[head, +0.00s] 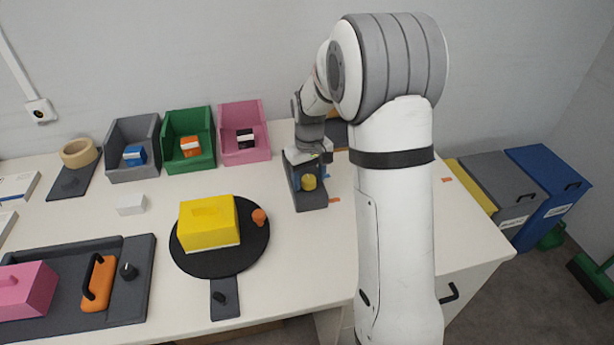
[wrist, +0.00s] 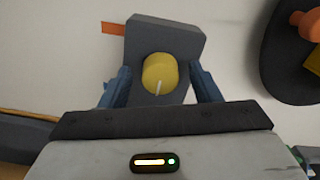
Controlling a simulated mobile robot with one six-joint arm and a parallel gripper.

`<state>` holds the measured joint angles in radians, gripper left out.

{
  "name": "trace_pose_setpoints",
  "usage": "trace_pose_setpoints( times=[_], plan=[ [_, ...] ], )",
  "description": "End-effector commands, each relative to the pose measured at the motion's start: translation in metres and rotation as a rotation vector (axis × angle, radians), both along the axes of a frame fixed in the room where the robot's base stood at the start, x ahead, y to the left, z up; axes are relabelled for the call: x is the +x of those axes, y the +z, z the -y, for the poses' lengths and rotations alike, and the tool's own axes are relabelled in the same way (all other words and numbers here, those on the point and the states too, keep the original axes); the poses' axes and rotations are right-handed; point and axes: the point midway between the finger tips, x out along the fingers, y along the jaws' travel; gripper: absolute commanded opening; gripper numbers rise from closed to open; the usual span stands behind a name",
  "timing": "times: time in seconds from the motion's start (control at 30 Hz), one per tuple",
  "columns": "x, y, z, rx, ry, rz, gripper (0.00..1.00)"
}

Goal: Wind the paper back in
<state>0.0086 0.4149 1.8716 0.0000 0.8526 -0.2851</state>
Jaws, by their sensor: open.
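A dark grey device (head: 309,199) stands on the white table below my arm. It carries a round yellow knob (head: 309,183), which the wrist view also shows (wrist: 160,72). A white mark on the knob points down and slightly left in the wrist view. My gripper (wrist: 160,69) is open, with one blue finger on each side of the knob and a gap visible on both sides. In the head view my gripper (head: 308,168) is partly hidden by my wrist. I cannot make out any paper at the device; its back part is covered by my arm.
A black round turntable (head: 222,266) with a yellow block (head: 208,223) and an orange knob (head: 259,217) stands to the left. Grey, green and pink bins (head: 244,150) line the back. Orange tape (head: 334,200) lies beside the device. Table between device and turntable is clear.

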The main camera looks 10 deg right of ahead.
Motion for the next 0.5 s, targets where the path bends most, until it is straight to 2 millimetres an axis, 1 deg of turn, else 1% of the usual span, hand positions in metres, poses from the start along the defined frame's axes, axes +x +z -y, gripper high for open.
trace_pose_setpoints(
  times=[0.07, 0.17, 0.4, 0.5],
  plan=[
    [0.0, 0.002, 0.0, 0.0, 0.0, 0.0, 0.57],
    [0.001, 0.011, 0.0, 0.0, 0.0, 0.002, 0.57],
    [0.001, 0.053, 0.0, 0.0, 0.0, 0.004, 0.57],
    [0.001, 0.066, 0.0, 0.0, 0.0, 0.003, 0.57]
  ],
)
